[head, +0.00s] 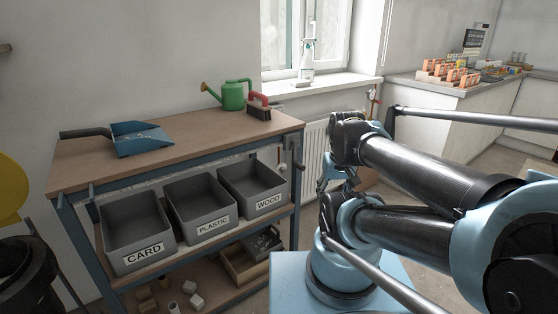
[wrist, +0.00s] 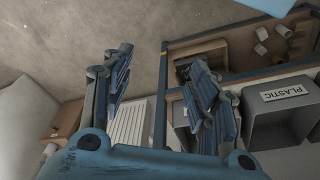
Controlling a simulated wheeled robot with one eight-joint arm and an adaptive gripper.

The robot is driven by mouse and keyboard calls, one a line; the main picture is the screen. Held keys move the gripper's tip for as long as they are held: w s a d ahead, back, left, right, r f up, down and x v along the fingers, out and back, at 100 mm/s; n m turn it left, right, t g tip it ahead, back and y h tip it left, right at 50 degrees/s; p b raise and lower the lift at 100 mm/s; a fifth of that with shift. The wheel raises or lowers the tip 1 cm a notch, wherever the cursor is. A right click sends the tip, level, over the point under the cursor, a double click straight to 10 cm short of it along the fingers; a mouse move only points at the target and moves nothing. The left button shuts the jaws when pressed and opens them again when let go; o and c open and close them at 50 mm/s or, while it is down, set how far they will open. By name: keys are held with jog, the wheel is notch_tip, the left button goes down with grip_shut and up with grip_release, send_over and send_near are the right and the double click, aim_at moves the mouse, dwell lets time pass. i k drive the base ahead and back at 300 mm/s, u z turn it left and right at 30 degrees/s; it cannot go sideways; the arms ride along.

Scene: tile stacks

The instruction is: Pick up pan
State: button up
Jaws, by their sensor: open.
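The pan is a blue dustpan (head: 142,138) with a dark handle. It lies on the wooden top of the workbench (head: 205,138), toward its left end, with the handle pointing left. My gripper (head: 338,178) is off the right end of the bench, well to the right of the pan and apart from it. In the wrist view my gripper (wrist: 158,85) shows two spread blue fingers with nothing between them. The pan is not seen in the wrist view.
A green watering can (head: 233,95) and a red-handled brush (head: 259,107) stand at the bench's back right. Grey bins labelled CARD (head: 142,255), PLASTIC (head: 212,227) and WOOD (head: 268,202) sit on the shelf below. A radiator (head: 314,146) is behind my gripper.

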aim_at(127, 148)
jog(key=u, duration=1.6)
